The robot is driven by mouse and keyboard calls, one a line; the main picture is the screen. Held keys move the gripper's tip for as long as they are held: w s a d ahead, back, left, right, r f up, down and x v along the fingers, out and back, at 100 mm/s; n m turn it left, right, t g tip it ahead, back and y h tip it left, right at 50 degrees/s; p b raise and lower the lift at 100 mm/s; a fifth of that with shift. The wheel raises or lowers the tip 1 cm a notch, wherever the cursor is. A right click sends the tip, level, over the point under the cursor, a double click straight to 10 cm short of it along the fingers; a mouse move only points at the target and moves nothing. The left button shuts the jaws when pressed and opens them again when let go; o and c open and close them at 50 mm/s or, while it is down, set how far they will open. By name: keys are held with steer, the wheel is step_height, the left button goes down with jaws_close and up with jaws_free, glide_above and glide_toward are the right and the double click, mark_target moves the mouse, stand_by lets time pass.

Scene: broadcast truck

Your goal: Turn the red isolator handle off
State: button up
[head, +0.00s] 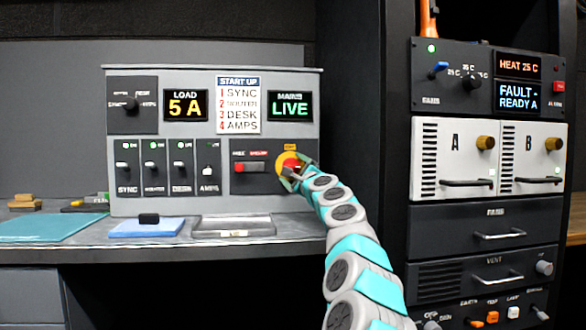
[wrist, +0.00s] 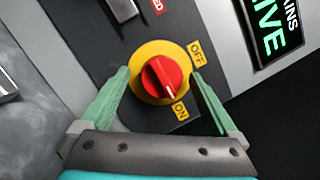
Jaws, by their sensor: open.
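The red isolator handle (wrist: 165,78) is a round red knob on a yellow disc (wrist: 140,88), with OFF and ON labels beside it. Its white pointer line points toward the ON label (wrist: 180,111) in the wrist view, and the OFF label (wrist: 196,52) is to the upper right. My gripper (wrist: 158,80) is open, with its green fingers on either side of the yellow disc. I cannot tell whether they touch the knob. In the head view my gripper (head: 292,177) covers much of the handle, and the yellow disc (head: 287,157) shows behind it.
Several breaker switches are further left. A dark equipment rack (head: 486,218) stands to the right.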

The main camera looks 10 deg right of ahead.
stand_by(0.3)
steer(key=c, duration=1.4)
